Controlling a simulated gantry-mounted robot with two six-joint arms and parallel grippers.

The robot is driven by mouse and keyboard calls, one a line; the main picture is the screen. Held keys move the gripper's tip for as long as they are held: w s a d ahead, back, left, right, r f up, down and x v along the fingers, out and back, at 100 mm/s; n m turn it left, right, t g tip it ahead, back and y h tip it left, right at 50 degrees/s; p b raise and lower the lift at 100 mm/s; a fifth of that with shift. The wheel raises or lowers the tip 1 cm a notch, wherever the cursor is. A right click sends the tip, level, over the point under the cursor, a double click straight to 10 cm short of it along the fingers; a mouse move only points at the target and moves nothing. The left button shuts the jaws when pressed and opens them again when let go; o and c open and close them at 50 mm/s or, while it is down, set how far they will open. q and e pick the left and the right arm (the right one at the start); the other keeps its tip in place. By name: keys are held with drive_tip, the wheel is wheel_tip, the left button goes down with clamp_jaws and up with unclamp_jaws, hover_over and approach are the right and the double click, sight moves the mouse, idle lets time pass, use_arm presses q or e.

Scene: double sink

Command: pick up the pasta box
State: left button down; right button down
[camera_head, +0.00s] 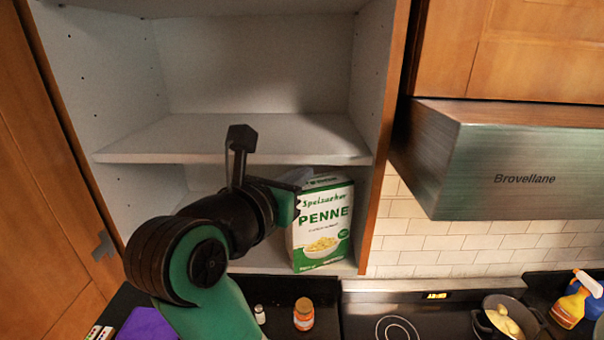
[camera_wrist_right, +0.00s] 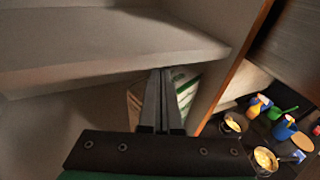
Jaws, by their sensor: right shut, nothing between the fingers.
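The pasta box (camera_head: 323,232) is white and green and marked PENNE. It stands upright at the right side of the cabinet's lower compartment, under the middle shelf. My right gripper (camera_head: 298,181) is at the box's upper left, and its arm hides part of the compartment. In the right wrist view the two dark fingers (camera_wrist_right: 165,75) are together with nothing between them. The box (camera_wrist_right: 186,84) shows behind and beside them, partly hidden. I cannot tell whether the fingers touch it. My left gripper is not in view.
The middle shelf (camera_head: 237,139) is empty and lies just above the right gripper. The cabinet's right wall (camera_head: 373,100) is close to the box. A range hood (camera_head: 520,160) juts out at right. Below are a small jar (camera_head: 303,314) and a pot (camera_head: 505,318).

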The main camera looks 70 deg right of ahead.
sight(318, 185)
drive_tip(key=a+b, duration=0.2)
drive_tip(key=a, duration=1)
drive_tip(key=shift+m+g, duration=0.7)
drive_tip(key=shift+g, duration=0.2)
drive_tip(key=x, duration=0.4)
drive_tip(key=r+b+x, duration=0.1)
drive_tip(key=x, duration=0.4)
drive_tip(key=r+x, duration=0.1)
drive_tip(key=x, duration=0.4)
drive_tip(key=shift+d, duration=0.4)
drive_tip(key=shift+d+f, duration=0.1)
drive_tip(key=shift+f, duration=0.25)
drive_tip(key=shift+f+b, duration=0.4)
drive_tip(key=shift+f, duration=0.2)
drive_tip(key=shift+f, duration=0.1)
